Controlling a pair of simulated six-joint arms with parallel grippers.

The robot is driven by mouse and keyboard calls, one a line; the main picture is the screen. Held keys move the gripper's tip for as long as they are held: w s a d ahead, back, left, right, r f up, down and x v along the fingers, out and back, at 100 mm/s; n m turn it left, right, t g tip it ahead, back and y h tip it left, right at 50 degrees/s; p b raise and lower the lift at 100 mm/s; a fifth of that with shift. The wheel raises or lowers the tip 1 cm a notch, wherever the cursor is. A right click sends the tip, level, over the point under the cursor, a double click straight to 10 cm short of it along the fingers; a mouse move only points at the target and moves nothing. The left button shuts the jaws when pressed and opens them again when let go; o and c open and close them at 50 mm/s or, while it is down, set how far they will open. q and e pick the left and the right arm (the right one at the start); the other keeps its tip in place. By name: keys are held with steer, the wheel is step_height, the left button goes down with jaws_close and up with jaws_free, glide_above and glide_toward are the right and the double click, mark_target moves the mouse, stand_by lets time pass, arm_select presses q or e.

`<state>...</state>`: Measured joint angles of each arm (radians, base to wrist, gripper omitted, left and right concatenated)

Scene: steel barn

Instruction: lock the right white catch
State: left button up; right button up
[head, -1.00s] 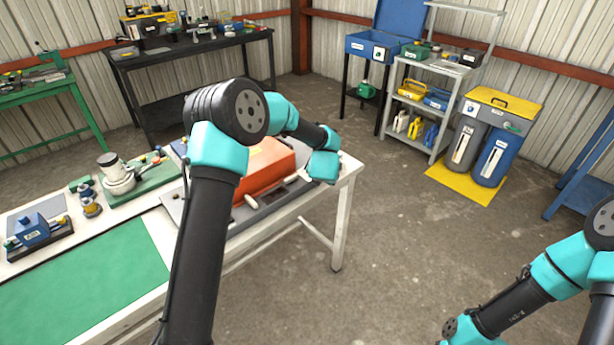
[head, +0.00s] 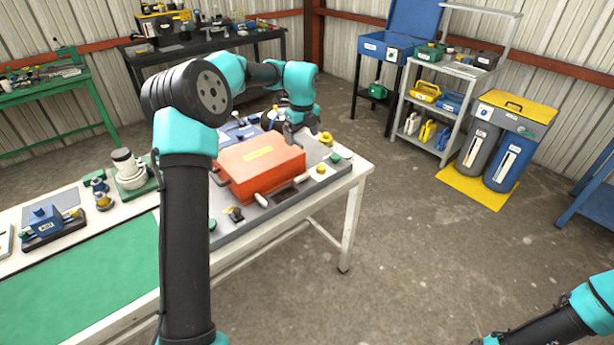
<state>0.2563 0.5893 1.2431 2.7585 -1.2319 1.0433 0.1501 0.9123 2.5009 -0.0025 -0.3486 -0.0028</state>
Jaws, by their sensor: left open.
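An orange case (head: 262,166) lies closed on a grey board (head: 236,232) at the right end of the white table. Two small white catches show along its front edge: the left white catch (head: 260,200) and the right white catch (head: 301,179). They are too small to tell whether they are locked. My left gripper (head: 291,141) is open and points down by the far right corner of the case, apart from the right catch. Its fingertips are partly hidden, and I cannot tell whether they touch anything. My right arm shows at the bottom right, its gripper out of view.
A yellow knob (head: 320,169) and a green knob (head: 335,157) stand on the board right of the case. A dark plate (head: 284,194) lies between the catches. A green mat (head: 80,270) covers the table's front left. Open floor lies to the right.

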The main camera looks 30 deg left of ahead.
mark_target(302, 177)
arm_select(q)
steer(key=shift+r, duration=0.2)
step_height(302, 177, down, 18)
steer(key=shift+r, duration=0.25)
stand_by(0.7)
steer(key=c, duration=0.9)
steer(key=shift+c, duration=0.2)
